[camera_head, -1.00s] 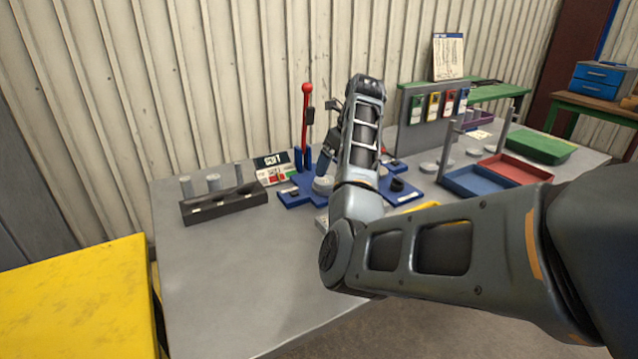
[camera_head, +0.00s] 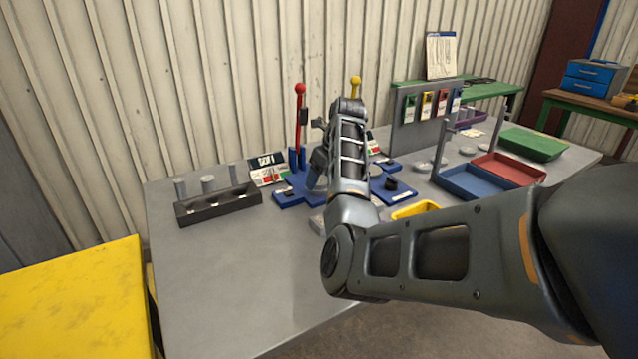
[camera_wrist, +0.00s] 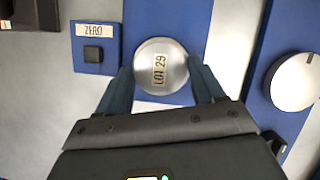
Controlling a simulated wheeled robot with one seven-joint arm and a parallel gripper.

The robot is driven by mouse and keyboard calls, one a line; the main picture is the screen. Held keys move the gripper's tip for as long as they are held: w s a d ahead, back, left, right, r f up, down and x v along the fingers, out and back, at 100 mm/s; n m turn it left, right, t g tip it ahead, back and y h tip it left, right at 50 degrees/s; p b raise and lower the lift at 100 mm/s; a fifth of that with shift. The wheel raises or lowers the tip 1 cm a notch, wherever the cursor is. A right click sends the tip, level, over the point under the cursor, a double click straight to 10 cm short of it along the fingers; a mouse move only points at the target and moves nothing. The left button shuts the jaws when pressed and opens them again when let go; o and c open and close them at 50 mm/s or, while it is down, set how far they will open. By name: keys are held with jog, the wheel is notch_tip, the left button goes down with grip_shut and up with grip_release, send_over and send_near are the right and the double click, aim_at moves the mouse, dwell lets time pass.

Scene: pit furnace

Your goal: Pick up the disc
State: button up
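The disc (camera_wrist: 158,80) is round and silvery with a "LOT 29" label. In the wrist view it lies over a blue fixture (camera_wrist: 144,22), beside a small black button under a "ZERO" label (camera_wrist: 93,30). My gripper (camera_wrist: 161,76) is open, with one blue-grey finger at each side of the disc's near half. Whether the fingers touch the disc cannot be told. In the head view my arm hides the disc and most of my gripper; the blue fixture (camera_head: 290,194) shows beside it.
A second round, pale piece (camera_wrist: 297,82) sits on blue at the right of the wrist view. A red-knobbed lever (camera_head: 300,120) stands behind. A dark rack (camera_head: 218,205) is at left, with blue (camera_head: 465,190) and red trays (camera_head: 510,168) at right. The front-left table is clear.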

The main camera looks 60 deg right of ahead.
jog(key=shift+r, duration=0.1)
jog(key=c, duration=1.1)
